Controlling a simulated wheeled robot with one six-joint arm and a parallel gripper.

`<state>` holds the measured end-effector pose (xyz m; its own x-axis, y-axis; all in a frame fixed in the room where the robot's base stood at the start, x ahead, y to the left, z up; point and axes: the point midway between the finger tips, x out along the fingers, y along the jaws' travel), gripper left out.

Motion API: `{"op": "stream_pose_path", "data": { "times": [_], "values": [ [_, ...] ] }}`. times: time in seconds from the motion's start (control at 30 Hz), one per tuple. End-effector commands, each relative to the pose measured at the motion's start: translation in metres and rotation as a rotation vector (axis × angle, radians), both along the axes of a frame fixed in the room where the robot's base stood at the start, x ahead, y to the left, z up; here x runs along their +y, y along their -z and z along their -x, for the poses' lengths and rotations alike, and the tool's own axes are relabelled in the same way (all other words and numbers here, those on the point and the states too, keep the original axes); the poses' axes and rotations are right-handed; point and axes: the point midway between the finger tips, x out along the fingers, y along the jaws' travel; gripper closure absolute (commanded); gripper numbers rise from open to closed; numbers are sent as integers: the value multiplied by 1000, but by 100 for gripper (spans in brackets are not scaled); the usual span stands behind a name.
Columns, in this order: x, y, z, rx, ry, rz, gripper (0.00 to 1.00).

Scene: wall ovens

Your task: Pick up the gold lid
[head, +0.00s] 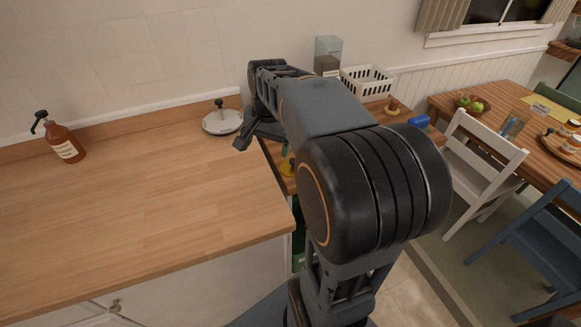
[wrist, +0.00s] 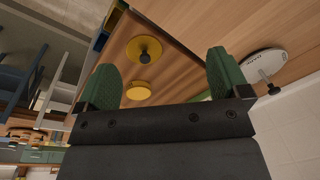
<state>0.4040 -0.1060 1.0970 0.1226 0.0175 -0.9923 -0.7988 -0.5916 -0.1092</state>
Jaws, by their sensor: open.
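The gold lid (wrist: 144,49), round with a dark knob, lies on a wooden surface in the wrist view, between and beyond my fingertips. A second round yellow piece (wrist: 138,90) is close to it. In the head view a yellow piece (head: 287,168) shows partly behind my arm on the lower wooden surface; I cannot tell which of the two it is. My gripper (wrist: 160,62) is open with green finger pads and nothing between them. In the head view my gripper (head: 246,138) is mostly hidden by my arm, over the counter's right edge.
A pale round lid with a knob (head: 222,121) lies on the counter (head: 150,200), and also shows in the wrist view (wrist: 262,64). A brown pump bottle (head: 62,140) stands far left. A white basket (head: 366,80) and a glass jar (head: 328,56) are behind my arm. The counter's middle is clear.

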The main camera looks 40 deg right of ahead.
Motion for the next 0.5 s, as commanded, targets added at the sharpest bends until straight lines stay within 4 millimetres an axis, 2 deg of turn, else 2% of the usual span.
{"op": "stream_pose_path", "data": {
  "times": [0.03,0.2,0.33,0.5],
  "values": [
    [-25,6,-10,31,127,-27,1],
    [-85,14,-29,105,458,-97,0],
    [-112,21,-35,142,606,-128,0],
    [-123,41,-37,163,683,-145,0]
  ]
}}
